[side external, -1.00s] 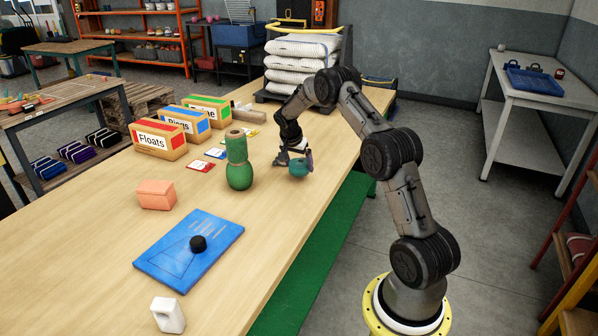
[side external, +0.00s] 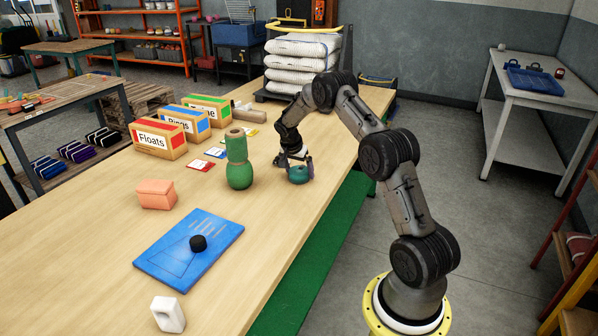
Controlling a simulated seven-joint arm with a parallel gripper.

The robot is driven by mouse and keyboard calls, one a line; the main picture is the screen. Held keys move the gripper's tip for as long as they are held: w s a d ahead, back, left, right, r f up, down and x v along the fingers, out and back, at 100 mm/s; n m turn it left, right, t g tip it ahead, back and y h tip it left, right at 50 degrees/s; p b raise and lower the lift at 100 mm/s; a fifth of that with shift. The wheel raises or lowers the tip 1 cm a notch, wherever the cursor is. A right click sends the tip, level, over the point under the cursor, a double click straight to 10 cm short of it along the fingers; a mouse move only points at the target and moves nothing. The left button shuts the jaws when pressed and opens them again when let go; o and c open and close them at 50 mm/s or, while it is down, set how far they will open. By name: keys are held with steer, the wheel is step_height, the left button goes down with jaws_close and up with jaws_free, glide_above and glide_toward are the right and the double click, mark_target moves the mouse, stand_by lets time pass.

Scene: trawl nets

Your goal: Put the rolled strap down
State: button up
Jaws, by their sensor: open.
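A teal roll (side external: 299,174), which looks like the rolled strap, rests on the wooden table near its right edge. My gripper (side external: 295,164) is low over the table, right at the roll. Its jaws are open, with one finger at the roll's left and a dark part at its right. The gripper hides the back of the roll, and I cannot tell whether a finger still touches it.
A green twine spool (side external: 238,170) stands left of the roll. Labelled boxes, including the Floats box (side external: 158,139), line the far left. A pink block (side external: 156,195), a blue mat (side external: 212,228) with a black disc (side external: 198,243), and a white block (side external: 168,315) lie nearer.

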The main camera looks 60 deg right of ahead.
steer(key=v, duration=1.2)
steer(key=s+a+r+n+t, duration=0.1)
steer(key=s+a+r+n, duration=0.15)
steer(key=a+r, duration=0.35)
steer(key=s+a+r+n+t+y, duration=0.1)
steer(key=s+a+r+n, duration=0.2)
steer(key=a, duration=0.4)
steer(key=s+a+r+n+t, duration=0.1)
steer(key=a+r+n, duration=0.1)
steer(key=a+r, duration=0.45)
steer(key=s+a+f+n+t+y, duration=0.1)
steer(key=s+a+n+t+y, duration=0.1)
steer(key=s+a+n, duration=0.8)
steer(key=s+a+y, duration=0.1)
steer(key=s+a, duration=0.6)
steer(key=s, duration=0.3)
steer(key=shift+f+t, duration=0.15)
steer(key=shift+t, duration=0.15)
steer(key=shift+n, duration=0.25)
